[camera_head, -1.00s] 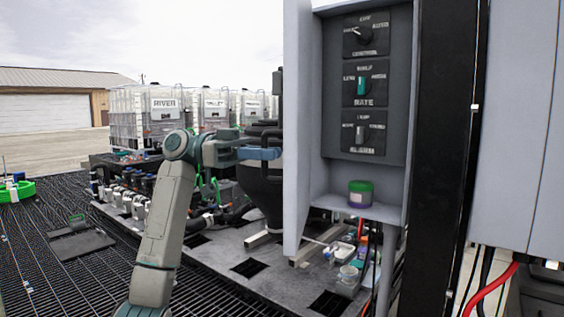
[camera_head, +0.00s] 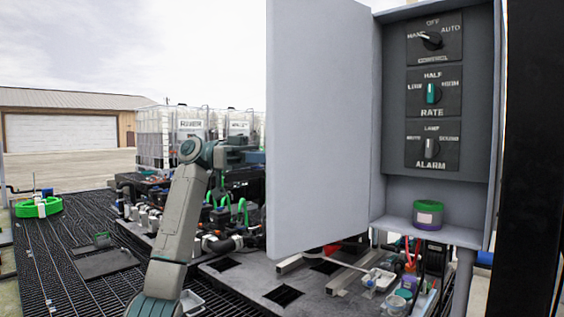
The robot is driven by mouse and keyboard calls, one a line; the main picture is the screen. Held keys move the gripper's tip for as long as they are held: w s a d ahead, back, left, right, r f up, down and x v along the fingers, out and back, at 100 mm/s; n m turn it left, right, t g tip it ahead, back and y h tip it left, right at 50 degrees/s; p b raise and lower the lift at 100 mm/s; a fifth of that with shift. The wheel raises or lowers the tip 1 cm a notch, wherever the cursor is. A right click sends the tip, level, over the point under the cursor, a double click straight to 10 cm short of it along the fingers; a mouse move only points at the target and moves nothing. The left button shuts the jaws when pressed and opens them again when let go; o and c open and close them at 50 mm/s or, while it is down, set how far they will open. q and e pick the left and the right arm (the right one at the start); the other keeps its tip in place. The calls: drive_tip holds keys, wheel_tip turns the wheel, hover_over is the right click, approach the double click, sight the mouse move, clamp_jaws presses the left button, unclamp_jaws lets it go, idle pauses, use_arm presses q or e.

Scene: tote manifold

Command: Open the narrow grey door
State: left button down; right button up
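The narrow grey door (camera_head: 318,130) stands open on the left side of a grey control cabinet (camera_head: 480,212). It is hinged at the cabinet's left edge and its broad face is toward me. My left arm rises from the bottom left, and its wrist end and part of my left gripper (camera_head: 254,157) reach the door's free left edge. The fingertips are hidden behind the door, so I cannot tell whether they touch or hold it. My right gripper is not in view.
Inside the cabinet are CONTROL, RATE (camera_head: 433,93) and ALARM knobs, with a green-lidded jar (camera_head: 428,214) on its shelf. A dark post (camera_head: 531,160) stands at right. Below are small containers (camera_head: 397,300). White tanks (camera_head: 188,133) stand behind my arm.

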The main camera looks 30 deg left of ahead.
use_arm(q)
drive_tip(key=shift+w+a, duration=0.2)
drive_tip(key=shift+a, duration=0.1)
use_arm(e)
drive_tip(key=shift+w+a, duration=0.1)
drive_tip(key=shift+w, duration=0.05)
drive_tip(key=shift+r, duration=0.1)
use_arm(q)
drive_tip(key=c, duration=1.6)
unclamp_jaws()
drive_tip(key=shift+o, duration=0.2)
drive_tip(key=shift+w+d, duration=0.15)
